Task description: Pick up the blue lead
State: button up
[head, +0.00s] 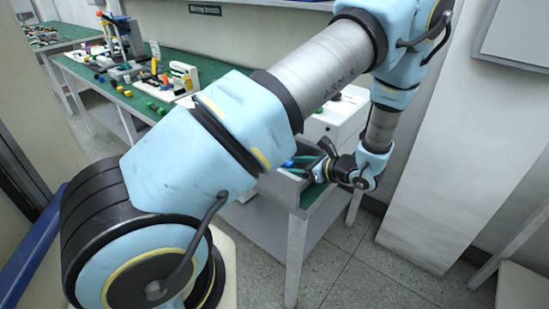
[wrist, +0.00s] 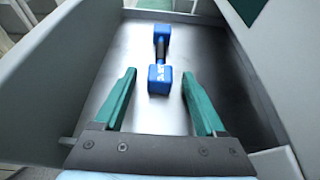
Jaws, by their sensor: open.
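The blue lead (wrist: 160,77) lies on the metal floor of a grey tray (wrist: 220,95), in the upper middle of the wrist view. It has two blue block ends joined by a short dark middle, and the nearer end bears pale markings. My gripper (wrist: 160,88) is open, with its two green fingers on either side of the nearer blue end. I see gaps between that end and both fingers. In the head view my gripper (head: 319,172) is at the tray, and a small bit of blue (head: 288,163) shows beside it. My arm hides much of the tray there.
The tray's side walls (wrist: 75,58) rise close on both sides of my gripper. In the head view a white box (head: 340,118) stands behind the tray on a side table (head: 298,222). A green bench (head: 135,98) with several small parts is at the left.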

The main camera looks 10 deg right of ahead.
grip_shut()
dwell(0.4)
jog(key=shift+r, duration=0.1)
notch_tip(320, 180, up, 10)
jog(key=b, duration=0.2)
dwell(0.6)
